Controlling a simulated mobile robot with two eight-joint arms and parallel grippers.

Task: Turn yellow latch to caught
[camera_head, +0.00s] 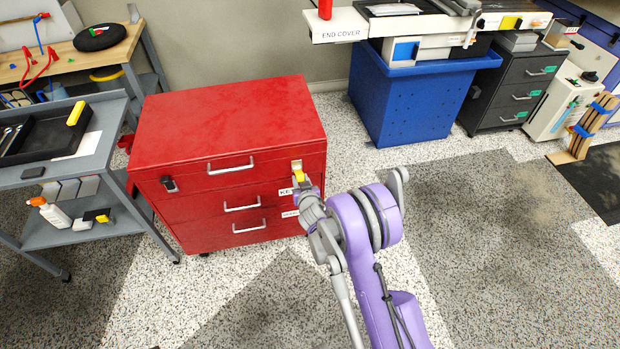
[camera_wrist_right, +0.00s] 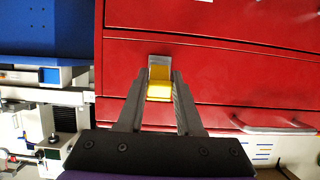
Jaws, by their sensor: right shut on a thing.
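The yellow latch (camera_head: 300,176) is on the front of the red cabinet (camera_head: 225,115), near its top right corner. It also shows in the wrist view (camera_wrist_right: 159,90), with a silver plate at one end. My right gripper (camera_head: 306,190) reaches the latch from the front right. In the wrist view its two fingers (camera_wrist_right: 158,98) stand on either side of the yellow part and are shut on it. The head view hides most of the fingers behind my wrist. My left gripper is not in view.
A black latch (camera_head: 169,184) is on the cabinet's left front. The drawers have silver handles (camera_head: 231,168). A grey cart (camera_head: 60,175) stands at the left, a blue bin (camera_head: 415,105) at the right behind. Open floor (camera_head: 470,230) lies to the right.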

